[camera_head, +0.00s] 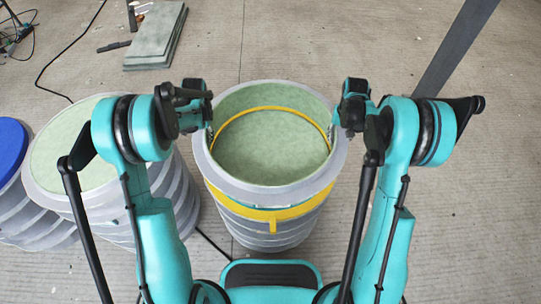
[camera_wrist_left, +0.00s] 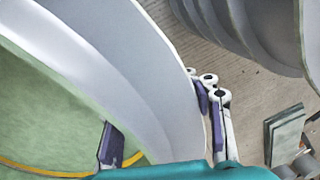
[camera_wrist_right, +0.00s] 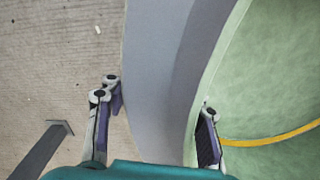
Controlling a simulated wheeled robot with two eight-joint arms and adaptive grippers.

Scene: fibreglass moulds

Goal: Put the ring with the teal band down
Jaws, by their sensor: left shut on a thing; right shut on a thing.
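The grey ring (camera_head: 215,178) is the top one of the middle stack, with a pale green inside. A thin teal strip shows under its front rim, just above a yellow band (camera_head: 295,211). My left gripper (camera_head: 209,128) is shut on the ring's left wall, one finger inside and one outside; the wall also shows in the left wrist view (camera_wrist_left: 125,75). My right gripper (camera_head: 333,130) is shut on the right wall the same way, as the right wrist view shows (camera_wrist_right: 160,75). Whether the ring rests on the stack or hangs just above it, I cannot tell.
A green-topped stack (camera_head: 65,150) stands close on the left, with a blue-topped one (camera_head: 10,145) beyond it. Green-grey slabs (camera_head: 155,35) lie at the back left, near a black cable. A dark post (camera_head: 455,48) slants at the upper right. Floor behind the middle stack is clear.

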